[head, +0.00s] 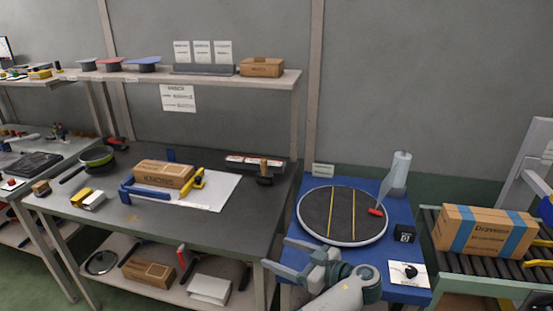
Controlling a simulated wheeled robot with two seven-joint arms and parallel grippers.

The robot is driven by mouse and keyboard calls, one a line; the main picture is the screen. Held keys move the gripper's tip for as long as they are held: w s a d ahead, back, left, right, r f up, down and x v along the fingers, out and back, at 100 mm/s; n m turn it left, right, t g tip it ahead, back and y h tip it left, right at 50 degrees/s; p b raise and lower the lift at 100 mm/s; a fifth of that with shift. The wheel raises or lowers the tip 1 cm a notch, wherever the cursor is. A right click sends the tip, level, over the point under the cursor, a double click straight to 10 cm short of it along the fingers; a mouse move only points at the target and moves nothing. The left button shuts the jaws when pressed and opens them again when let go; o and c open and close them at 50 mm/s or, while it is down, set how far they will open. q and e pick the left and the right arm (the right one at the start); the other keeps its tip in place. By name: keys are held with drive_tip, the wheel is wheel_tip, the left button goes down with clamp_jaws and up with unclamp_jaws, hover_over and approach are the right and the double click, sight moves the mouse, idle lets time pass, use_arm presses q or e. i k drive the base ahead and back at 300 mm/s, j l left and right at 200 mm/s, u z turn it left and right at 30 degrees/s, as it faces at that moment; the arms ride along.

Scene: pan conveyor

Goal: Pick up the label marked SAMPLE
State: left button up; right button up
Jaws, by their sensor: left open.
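Three white printed cards, the left one (181,52), the middle one (202,52) and the right one (223,52), stand in a grey holder (205,70) on the upper shelf. A larger white sheet (178,98) hangs below the shelf edge. Their print is too small to read, so I cannot tell which is marked SAMPLE. A small pale tag (323,170) stands at the back of the blue table. My left gripper (277,254) is open and empty, low at the blue table's front left, far from the shelf cards. My right gripper is not in view.
The blue table (365,181) bears a round dark plate (343,218), a grey post (398,172) with a red-tipped arm, a black cube (404,234) and a white card (420,280). A taped carton (485,232) sits on rollers. The grey workbench (225,225) holds boxes and tools.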

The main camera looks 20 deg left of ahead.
sight(271, 161)
drive_tip(key=i, duration=1.5)
